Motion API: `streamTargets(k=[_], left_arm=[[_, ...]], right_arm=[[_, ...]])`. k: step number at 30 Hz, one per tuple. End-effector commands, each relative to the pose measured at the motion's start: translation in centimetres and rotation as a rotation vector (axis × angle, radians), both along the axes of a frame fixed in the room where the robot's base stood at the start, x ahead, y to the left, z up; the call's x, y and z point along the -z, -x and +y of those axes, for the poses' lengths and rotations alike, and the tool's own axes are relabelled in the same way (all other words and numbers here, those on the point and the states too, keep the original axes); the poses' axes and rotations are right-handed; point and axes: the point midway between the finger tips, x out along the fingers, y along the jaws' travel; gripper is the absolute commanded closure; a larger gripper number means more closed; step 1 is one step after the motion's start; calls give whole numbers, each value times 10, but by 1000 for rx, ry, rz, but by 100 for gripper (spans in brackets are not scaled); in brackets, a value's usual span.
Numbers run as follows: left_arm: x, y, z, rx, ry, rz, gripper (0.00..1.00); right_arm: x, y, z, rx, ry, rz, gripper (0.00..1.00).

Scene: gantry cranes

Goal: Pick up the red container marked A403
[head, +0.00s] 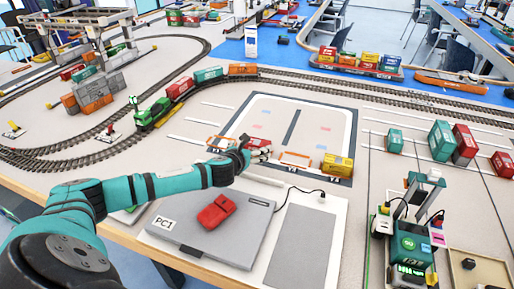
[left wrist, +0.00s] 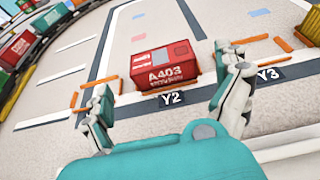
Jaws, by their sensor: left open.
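The red container marked A403 (left wrist: 162,66) stands at the slot labelled Y2 in the left wrist view, its white lettering facing me. Part of it shows as a red patch (head: 257,143) just past my left gripper (head: 254,153) in the head view. In the left wrist view my left gripper (left wrist: 165,80) is open, with one finger to each side of the container in the picture. The container is not held. I cannot tell how far the fingertips are from it. My right gripper is not in view.
Orange slot frames (head: 295,160) and a yellow container (head: 337,166) stand beside the Y2 slot. A model train (head: 152,113) stands on the track behind. The marked pad's middle (head: 315,125) is clear.

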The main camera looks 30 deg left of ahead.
Motion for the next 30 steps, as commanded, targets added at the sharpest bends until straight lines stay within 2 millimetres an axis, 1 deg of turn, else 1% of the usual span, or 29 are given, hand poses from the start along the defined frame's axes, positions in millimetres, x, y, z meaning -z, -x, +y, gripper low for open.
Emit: streamTargets(k=[1,8,12,16,20,26,30], left_arm=[[3,-6,1,-1,2,0,0],[9,-19,4,1,1,0,0],[19,-38,8,-2,1,0,0],[25,-53,12,0,0,0,0],[28,-58,13,1,0,1,0],[28,-58,13,1,0,1,0],[28,-58,13,1,0,1,18]], right_arm=[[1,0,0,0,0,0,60],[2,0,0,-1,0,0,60],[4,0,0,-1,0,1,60],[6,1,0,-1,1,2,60],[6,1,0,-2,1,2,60],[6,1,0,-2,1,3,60],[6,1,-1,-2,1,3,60]])
